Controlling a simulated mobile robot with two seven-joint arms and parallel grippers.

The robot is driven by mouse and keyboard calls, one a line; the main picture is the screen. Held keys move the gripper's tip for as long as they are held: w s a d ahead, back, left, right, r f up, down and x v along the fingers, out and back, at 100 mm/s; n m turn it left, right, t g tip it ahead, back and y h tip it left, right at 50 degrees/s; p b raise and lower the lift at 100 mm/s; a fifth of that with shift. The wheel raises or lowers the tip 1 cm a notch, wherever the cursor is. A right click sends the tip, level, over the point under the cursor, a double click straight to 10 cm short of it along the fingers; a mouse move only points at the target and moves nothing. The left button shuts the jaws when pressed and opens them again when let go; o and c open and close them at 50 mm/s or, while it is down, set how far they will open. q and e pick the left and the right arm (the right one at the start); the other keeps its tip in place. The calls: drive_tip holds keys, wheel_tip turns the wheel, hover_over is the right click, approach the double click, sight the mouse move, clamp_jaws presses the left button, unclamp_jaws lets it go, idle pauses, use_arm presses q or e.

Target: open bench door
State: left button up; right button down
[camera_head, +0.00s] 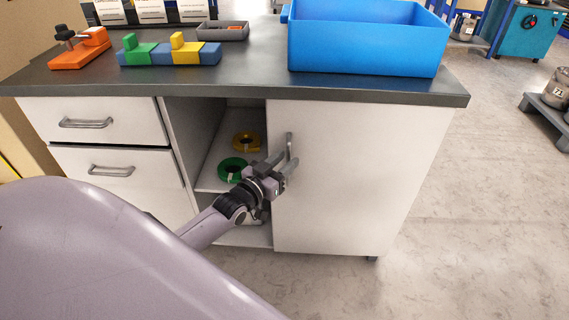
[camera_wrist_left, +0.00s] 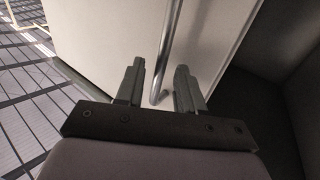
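The bench door (camera_head: 345,180) is a white panel on the right part of the bench front. It has a vertical grey metal handle (camera_head: 290,150) near its left edge. Left of it, the cabinet interior shows. My left gripper (camera_head: 283,167) is at the lower part of the handle. In the left wrist view, my left gripper (camera_wrist_left: 160,82) is open, with one finger on each side of the handle bar (camera_wrist_left: 171,45) and gaps between. The door also shows there (camera_wrist_left: 120,30). My right gripper is in neither view.
The dark worktop (camera_head: 250,75) carries a blue bin (camera_head: 365,45), coloured blocks (camera_head: 170,52) and an orange tool (camera_head: 80,50). Yellow (camera_head: 246,141) and green (camera_head: 232,169) rolls lie on the cabinet shelf.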

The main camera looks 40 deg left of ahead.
use_arm(q)
drive_tip(key=shift+w, duration=0.25)
clamp_jaws()
drive_tip(key=shift+s+d, duration=0.1)
